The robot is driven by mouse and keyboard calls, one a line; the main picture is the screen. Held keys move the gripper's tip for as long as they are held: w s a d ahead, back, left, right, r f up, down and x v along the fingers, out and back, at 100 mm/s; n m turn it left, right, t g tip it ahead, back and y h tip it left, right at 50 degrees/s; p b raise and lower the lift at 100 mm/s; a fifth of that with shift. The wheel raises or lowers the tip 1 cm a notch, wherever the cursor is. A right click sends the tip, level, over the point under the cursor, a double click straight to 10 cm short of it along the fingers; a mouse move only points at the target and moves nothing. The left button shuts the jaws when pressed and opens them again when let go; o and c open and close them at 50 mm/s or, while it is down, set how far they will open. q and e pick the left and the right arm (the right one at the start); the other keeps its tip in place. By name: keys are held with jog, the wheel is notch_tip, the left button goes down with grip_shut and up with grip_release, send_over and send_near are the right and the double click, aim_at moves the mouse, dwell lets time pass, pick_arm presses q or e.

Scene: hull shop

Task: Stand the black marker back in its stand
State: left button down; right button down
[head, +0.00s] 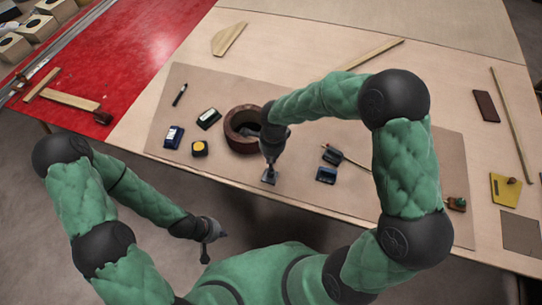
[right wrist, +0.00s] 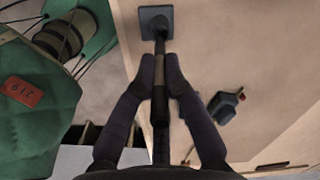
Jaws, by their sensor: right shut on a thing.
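My right gripper (right wrist: 160,80) is shut on the black marker (right wrist: 160,112), which shows as a dark rod between the fingers in the right wrist view. The marker's far end meets the round socket of the dark square-based stand (right wrist: 155,14); I cannot tell how deep it sits. In the head view the stand (head: 269,177) is on the brown mat near the table's front edge, directly below my right gripper (head: 271,164), which mostly hides the marker. My left gripper (head: 213,246) is empty, off the table's front edge, with its fingertips apart.
A brown ring (head: 236,143) lies left of the stand. A blue-topped block (head: 326,175) and a dark tool (head: 332,156) lie to its right.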

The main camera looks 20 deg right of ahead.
aim_at(270, 166)
jog(key=shift+f+b, duration=0.1)
jog(key=shift+b, duration=0.3)
dwell(0.5)
jog(key=shift+f+b, duration=0.6)
jog(key=shift+b, duration=0.15)
dwell(0.7)
jog(key=shift+f+b, duration=0.35)
jog(key=shift+b, duration=0.45)
dwell(1.7)
jog(key=shift+f+b, duration=0.65)
jog(key=shift+b, duration=0.35)
dwell(1.2)
jog(key=c, duration=1.2)
grip_release()
jog(key=shift+c, duration=0.2)
